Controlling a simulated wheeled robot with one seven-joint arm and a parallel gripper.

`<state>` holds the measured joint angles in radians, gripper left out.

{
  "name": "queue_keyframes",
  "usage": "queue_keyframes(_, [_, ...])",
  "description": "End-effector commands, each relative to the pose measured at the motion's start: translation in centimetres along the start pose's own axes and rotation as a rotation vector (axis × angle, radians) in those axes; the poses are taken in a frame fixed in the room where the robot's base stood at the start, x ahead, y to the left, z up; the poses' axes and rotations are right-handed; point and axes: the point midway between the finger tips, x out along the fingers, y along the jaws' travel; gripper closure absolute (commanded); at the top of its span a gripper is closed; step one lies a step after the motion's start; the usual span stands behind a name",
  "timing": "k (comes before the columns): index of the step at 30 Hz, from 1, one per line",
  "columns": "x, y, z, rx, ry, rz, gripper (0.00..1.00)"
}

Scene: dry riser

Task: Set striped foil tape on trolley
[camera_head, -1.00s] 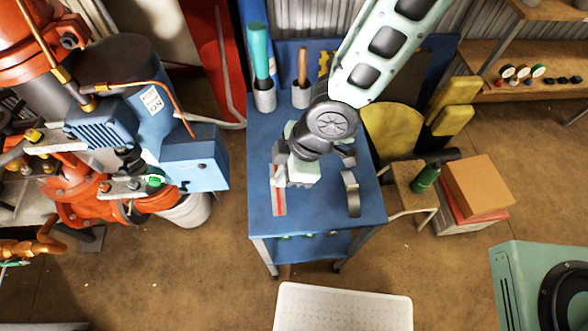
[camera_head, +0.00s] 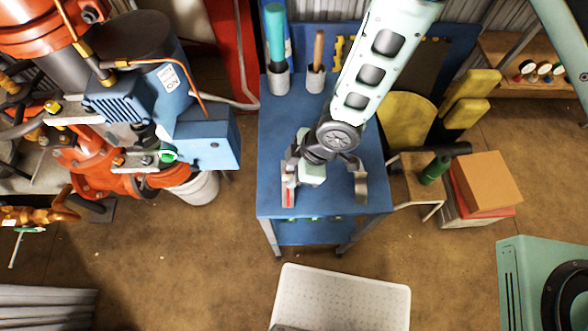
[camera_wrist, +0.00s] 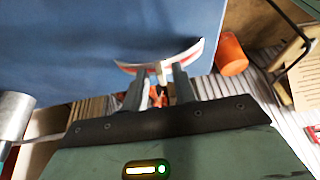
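The striped foil tape (camera_head: 288,191) shows as a pale grey piece with a red stripe over the left part of the blue trolley top. The trolley (camera_head: 273,128) stands in the middle of the head view. My gripper (camera_wrist: 160,83) has its fingertips close together at the middle of the tape (camera_wrist: 184,57), which curves out past both fingers in the wrist view. The fingers appear shut on it. In the head view my gripper (camera_head: 300,180) is low over the trolley. I cannot tell whether the tape touches the trolley top.
A grey curved piece (camera_head: 362,187) shows over the trolley's right side. Two grey cups with a teal-handled (camera_head: 275,35) and a wooden-handled tool stand at the trolley's back left. A blue and orange pump (camera_head: 205,145) is left, boxes (camera_head: 485,182) right, a white perforated surface (camera_head: 345,300) in front.

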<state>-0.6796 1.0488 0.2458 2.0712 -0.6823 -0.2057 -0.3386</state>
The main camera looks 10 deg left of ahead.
Motion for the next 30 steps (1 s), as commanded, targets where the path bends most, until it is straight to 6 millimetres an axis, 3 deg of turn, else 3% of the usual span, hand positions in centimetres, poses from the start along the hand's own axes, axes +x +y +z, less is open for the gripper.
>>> queue_keyframes(8, [-0.6, 0.1, 0.0, 0.001, 0.001, 0.001, 0.72])
queue_keyframes(13, [-3.2, 0.1, 0.1, 0.002, 0.002, 0.004, 0.72])
queue_keyframes(21, [-9.0, 0.1, 0.0, 0.004, 0.002, 0.004, 0.72])
queue_keyframes(30, [-11.9, 0.0, 0.0, 0.000, 0.000, 0.000, 0.72])
